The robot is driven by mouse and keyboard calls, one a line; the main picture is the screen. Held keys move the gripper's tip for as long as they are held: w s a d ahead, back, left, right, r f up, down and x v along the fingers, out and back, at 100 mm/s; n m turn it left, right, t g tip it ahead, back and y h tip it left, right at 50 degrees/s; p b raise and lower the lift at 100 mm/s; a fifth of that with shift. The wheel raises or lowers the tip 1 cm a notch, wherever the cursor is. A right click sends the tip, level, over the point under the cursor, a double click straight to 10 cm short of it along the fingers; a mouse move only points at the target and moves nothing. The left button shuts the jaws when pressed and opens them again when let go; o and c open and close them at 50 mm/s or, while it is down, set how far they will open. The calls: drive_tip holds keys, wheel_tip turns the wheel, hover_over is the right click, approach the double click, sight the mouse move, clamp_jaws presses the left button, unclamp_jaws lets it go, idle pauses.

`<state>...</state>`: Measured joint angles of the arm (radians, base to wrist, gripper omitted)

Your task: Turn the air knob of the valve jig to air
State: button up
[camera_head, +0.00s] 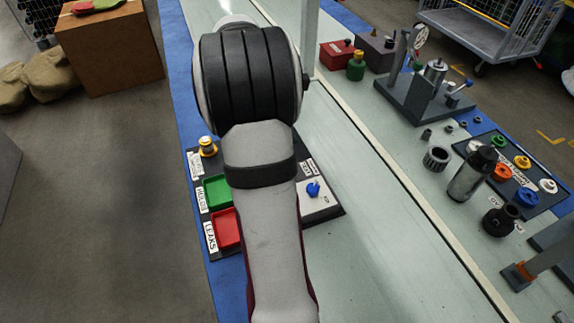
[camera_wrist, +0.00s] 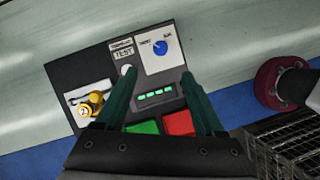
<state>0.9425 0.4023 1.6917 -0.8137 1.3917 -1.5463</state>
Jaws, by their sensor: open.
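The knob's exact pointing is too small to tell. In the head view the knob (camera_head: 313,189) shows just right of my arm, which hides the panel's middle. My gripper (camera_wrist: 158,73) is open and empty above the panel. In the wrist view its green fingers straddle the display, with the knob beyond the tips; I see no contact.
A brass fitting (camera_head: 207,147), a green tray (camera_head: 217,192) and a red tray (camera_head: 226,229) are on the panel's left side. Pale bench top right of the panel is clear.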

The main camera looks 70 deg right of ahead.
sight(312, 187)
drive_tip(key=x, duration=1.4)
drive_tip(key=shift+s+f, duration=0.1)
drive_tip(key=shift+f, duration=0.25)
clamp_jaws()
